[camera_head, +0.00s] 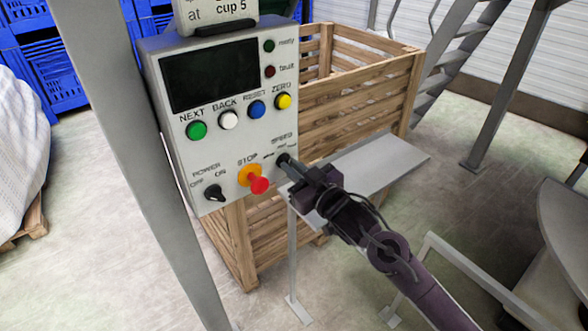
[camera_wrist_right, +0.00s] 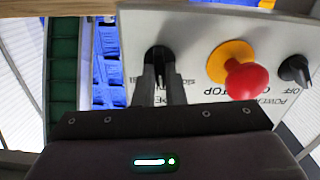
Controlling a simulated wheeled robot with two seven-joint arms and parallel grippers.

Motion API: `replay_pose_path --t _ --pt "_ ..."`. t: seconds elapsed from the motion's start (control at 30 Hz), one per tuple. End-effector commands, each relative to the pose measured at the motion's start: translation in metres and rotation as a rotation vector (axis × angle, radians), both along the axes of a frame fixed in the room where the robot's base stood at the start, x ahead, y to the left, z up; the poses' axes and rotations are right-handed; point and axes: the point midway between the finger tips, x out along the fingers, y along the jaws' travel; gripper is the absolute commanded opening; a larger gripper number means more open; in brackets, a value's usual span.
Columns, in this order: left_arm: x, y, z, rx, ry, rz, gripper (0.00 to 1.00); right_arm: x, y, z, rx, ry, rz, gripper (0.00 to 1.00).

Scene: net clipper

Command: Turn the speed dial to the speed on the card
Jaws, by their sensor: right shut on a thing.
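The grey control box (camera_head: 205,150) carries a dark screen, buttons and switches. The dark speed dial (camera_wrist_right: 158,60) sits at the panel's lower right and is mostly hidden by my gripper in the head view. My right gripper (camera_head: 283,162) reaches in from the lower right and is shut on the dial. In the right wrist view its two fingers (camera_wrist_right: 160,75) stand on either side of the dial. The dial's setting is not readable. My left gripper is not in view.
A red stop knob (camera_head: 259,185) on a yellow base sticks out just left of my gripper. A black power switch (camera_head: 213,192) is further left. A grey shelf (camera_head: 375,165) and a wooden crate (camera_head: 360,95) stand behind the arm. A post (camera_head: 125,130) runs left of the box.

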Motion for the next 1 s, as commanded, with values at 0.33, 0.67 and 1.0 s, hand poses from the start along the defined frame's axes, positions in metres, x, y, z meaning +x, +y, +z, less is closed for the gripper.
replay_pose_path --t 0.33,0.67,1.0 --pt "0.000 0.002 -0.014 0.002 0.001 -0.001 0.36 0.000 0.001 -0.002 -0.235 -0.170 0.000 0.00" --pt "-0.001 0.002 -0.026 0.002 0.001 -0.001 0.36 -0.001 0.001 -0.002 -0.430 -0.313 0.000 0.00" --pt "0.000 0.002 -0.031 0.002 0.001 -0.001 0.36 -0.001 0.002 -0.002 -0.531 -0.385 0.000 0.00"
